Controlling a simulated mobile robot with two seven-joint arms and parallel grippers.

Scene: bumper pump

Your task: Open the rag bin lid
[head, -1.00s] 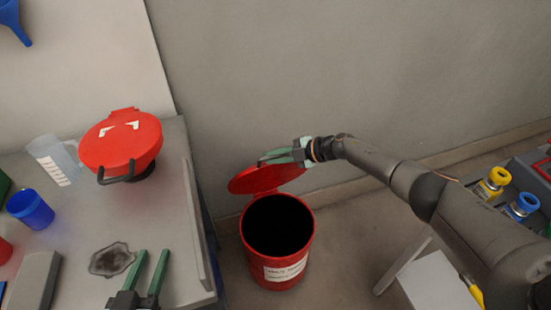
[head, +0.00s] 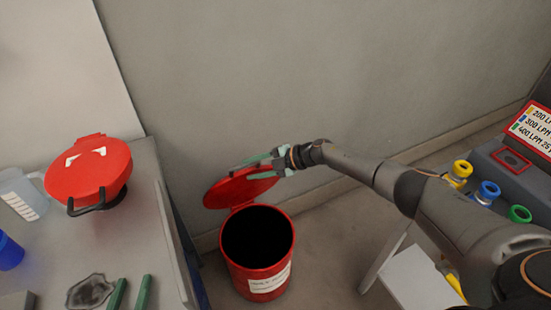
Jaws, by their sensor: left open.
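The red rag bin (head: 258,268) stands on the floor beside the table, its round dark mouth uncovered. Its red lid (head: 228,193) is raised and tilted back behind the mouth, towards the wall. My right gripper (head: 240,172) is at the upper edge of the lid, its green fingers over or against it. Whether the fingers clasp the lid is unclear. My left gripper (head: 131,292) is at the bottom edge over the table, its two green fingers apart and empty, far from the bin.
At right are a white panel (head: 420,275) and a machine with coloured caps (head: 488,190).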

